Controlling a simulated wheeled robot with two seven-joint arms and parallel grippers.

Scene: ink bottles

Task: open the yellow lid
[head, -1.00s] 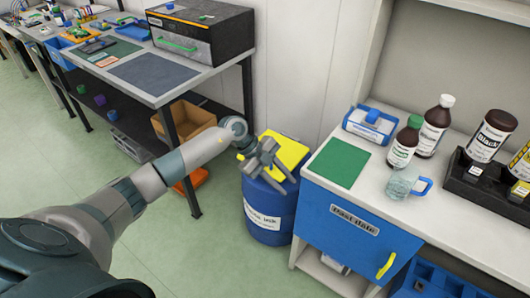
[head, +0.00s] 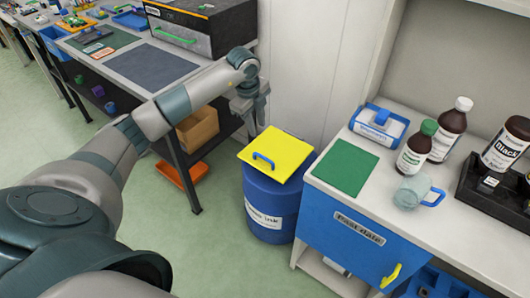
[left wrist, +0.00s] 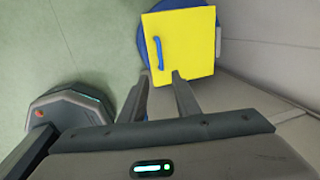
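The yellow lid (head: 290,153) is a flat square plate lying on top of the blue drum (head: 270,210), and it looks closed. A blue handle (head: 264,160) stands up near its left edge. In the left wrist view the lid (left wrist: 193,38) and its handle (left wrist: 159,52) show just beyond my fingertips. My left gripper (head: 252,122) is above and behind the lid in the head view, apart from it. Its fingers (left wrist: 161,76) are spread with nothing between them. My right gripper is in neither view.
A workbench (head: 183,93) stands left of the drum, with a cardboard box (head: 200,128) under it. To the right is a white counter (head: 385,187) with a blue front, a green mat (head: 342,166) and bottles. A wall is close behind the drum.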

